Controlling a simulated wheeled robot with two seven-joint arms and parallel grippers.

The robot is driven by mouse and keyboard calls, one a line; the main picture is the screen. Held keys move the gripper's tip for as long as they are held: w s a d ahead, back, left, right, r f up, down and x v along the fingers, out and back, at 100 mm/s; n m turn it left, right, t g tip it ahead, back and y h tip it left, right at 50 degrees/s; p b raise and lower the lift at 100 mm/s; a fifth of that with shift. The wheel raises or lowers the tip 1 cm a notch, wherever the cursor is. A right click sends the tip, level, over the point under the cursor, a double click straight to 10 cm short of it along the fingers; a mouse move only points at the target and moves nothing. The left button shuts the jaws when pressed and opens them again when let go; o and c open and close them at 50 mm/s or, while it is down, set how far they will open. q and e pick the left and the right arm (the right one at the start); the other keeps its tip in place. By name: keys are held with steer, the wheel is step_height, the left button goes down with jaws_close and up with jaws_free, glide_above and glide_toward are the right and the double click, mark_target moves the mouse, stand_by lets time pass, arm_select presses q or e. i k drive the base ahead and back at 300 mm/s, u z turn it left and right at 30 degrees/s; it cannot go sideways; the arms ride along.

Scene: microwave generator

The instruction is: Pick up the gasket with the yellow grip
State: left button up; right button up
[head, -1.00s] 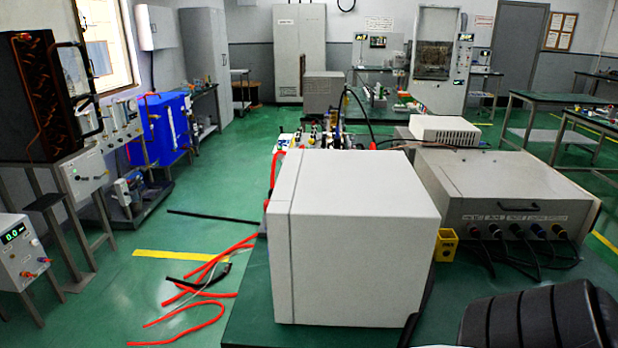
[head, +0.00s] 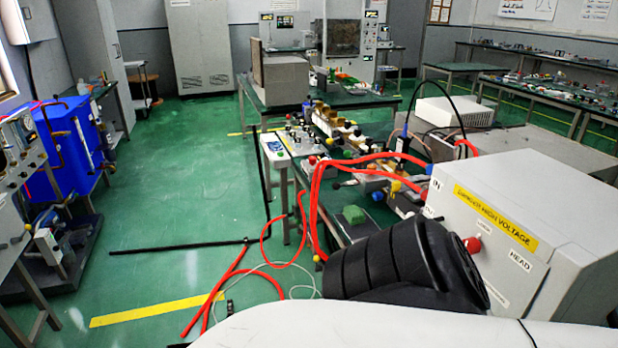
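I cannot make out the gasket with the yellow grip for certain. Small parts with yellow, red, green and brown pieces crowd the long green bench (head: 345,228) in the middle of the head view, too small to tell apart. Neither gripper shows. A black ribbed part and a white rounded part, which look like my own arm and body, fill the lower middle and hide the near end of the bench.
A grey box (head: 520,235) with a yellow "HIGH VOLTAGE" label stands at the right. Red hoses (head: 318,190) run from the bench to the floor. Black bars (head: 180,248) lie or stand left of the bench. The green floor (head: 190,190) farther left is clear.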

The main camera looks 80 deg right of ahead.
mark_target(396, 185)
steer(key=i, duration=0.55)
steer(key=z, duration=3.4)
steer(key=k, duration=0.25)
steer(key=u, duration=1.1)
steer(key=k, duration=1.1)
steer(key=u, duration=0.8)
steer(key=i, duration=1.85)
steer(key=z, duration=0.6)
steer(key=i, duration=2.05)
steer(key=z, duration=2.1)
steer(key=i, duration=0.95)
steer(key=z, duration=0.85)
